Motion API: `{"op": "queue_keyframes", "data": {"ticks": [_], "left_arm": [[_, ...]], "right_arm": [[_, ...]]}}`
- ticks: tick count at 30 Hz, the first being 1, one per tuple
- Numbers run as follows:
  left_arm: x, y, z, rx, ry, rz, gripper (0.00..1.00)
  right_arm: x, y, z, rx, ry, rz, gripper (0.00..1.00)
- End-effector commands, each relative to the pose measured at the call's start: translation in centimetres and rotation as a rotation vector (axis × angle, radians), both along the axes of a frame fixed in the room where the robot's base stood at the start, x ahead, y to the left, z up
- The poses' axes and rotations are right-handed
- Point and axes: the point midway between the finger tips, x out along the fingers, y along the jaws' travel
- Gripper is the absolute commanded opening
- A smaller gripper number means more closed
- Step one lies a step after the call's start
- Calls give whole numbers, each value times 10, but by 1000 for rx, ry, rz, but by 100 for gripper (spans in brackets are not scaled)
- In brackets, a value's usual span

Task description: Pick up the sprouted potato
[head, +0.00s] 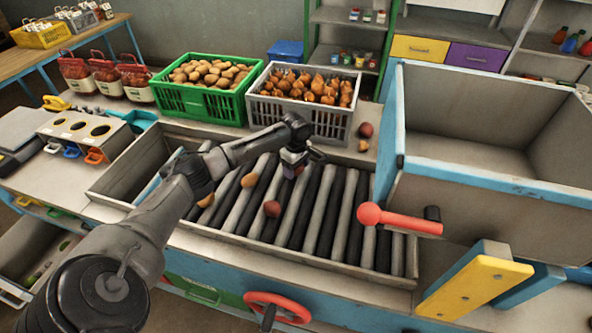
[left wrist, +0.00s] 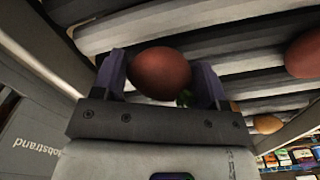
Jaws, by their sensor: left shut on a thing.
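My left gripper (head: 294,167) is over the roller bed (head: 317,208). In the left wrist view, its two fingers are shut on a reddish-brown potato (left wrist: 160,72). Small green sprouts (left wrist: 185,97) show at the potato's lower right. The rollers lie behind it; I cannot tell whether it touches them. In the head view the gripper hides most or all of this potato. A reddish potato (head: 272,208) and two tan ones (head: 249,180) (head: 206,199) lie on the rollers to the gripper's left. My right gripper is not in view.
A green crate of potatoes (head: 200,105) and a grey crate of onions (head: 285,115) stand behind the rollers. A large blue-edged bin (head: 490,177) with a red handle (head: 400,220) is at the right. A box with round holes (head: 85,127) is at the left.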

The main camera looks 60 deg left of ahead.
Motion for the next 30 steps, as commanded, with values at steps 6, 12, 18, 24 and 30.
{"op": "queue_keyframes", "data": {"ticks": [6, 12, 18, 24, 30], "left_arm": [[-8, -15, 31, 1, 0, -5, 42], [-24, -50, 53, 1, 0, -5, 42], [-38, -79, 72, 0, -1, -4, 42], [-47, -97, 83, 1, 0, -1, 42], [-50, -104, 88, 0, 0, 0, 42]], "right_arm": [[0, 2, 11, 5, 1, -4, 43], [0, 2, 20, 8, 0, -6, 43], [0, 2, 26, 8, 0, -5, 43], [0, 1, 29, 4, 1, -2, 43], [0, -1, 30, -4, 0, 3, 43]]}}
